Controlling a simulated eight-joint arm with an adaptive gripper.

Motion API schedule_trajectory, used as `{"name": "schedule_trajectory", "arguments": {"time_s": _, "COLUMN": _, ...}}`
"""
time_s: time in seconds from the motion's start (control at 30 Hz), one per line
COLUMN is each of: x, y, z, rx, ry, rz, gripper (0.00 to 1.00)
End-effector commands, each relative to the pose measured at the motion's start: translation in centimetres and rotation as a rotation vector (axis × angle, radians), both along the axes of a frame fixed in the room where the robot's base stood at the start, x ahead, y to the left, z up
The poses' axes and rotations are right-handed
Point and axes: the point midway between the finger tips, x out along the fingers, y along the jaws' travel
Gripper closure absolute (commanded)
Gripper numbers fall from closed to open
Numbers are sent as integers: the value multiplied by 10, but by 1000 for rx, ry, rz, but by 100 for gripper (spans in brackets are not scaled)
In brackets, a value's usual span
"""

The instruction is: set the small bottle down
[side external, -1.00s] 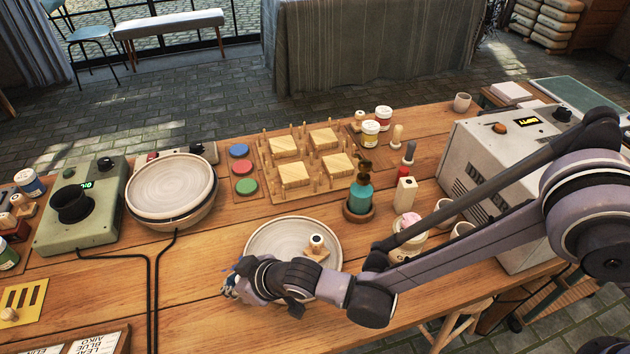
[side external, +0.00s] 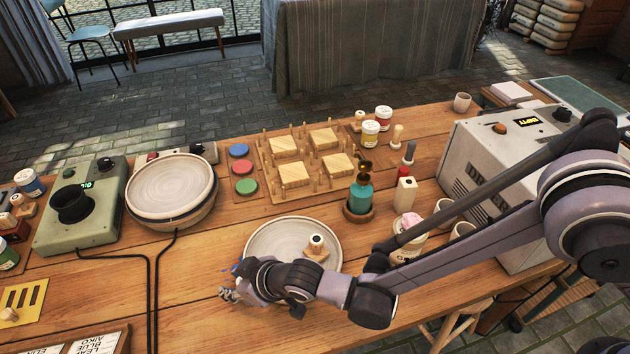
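My gripper (side external: 230,294) is low over the front of the wooden table, at the lower left of the round pale plate (side external: 262,236). My wrist hides much of the fingers, and I cannot tell whether they are apart or hold anything. A bit of blue shows beside them. A small white piece with a dark top (side external: 316,241) sits in a wooden block on the plate. A teal pump bottle (side external: 361,193) stands upright on a round wooden coaster. A small cream bottle (side external: 405,194) stands to its right. I cannot tell which one is the small bottle.
A turntable (side external: 170,188) and a green device (side external: 84,223) stand at the left, with black cables in front. A peg board with wooden blocks (side external: 294,174) lies behind the plate. A grey oven (side external: 503,160) stands at the right. Bare tabletop lies left of my gripper.

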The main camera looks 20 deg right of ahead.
Motion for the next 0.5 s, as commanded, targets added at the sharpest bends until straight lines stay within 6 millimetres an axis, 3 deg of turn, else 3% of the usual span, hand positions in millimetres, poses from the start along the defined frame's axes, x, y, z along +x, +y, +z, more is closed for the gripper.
{"name": "schedule_trajectory", "arguments": {"time_s": 0.5, "x": -39, "y": -38, "z": 53, "rx": 0, "ry": 0, "rz": 1, "gripper": 64}}
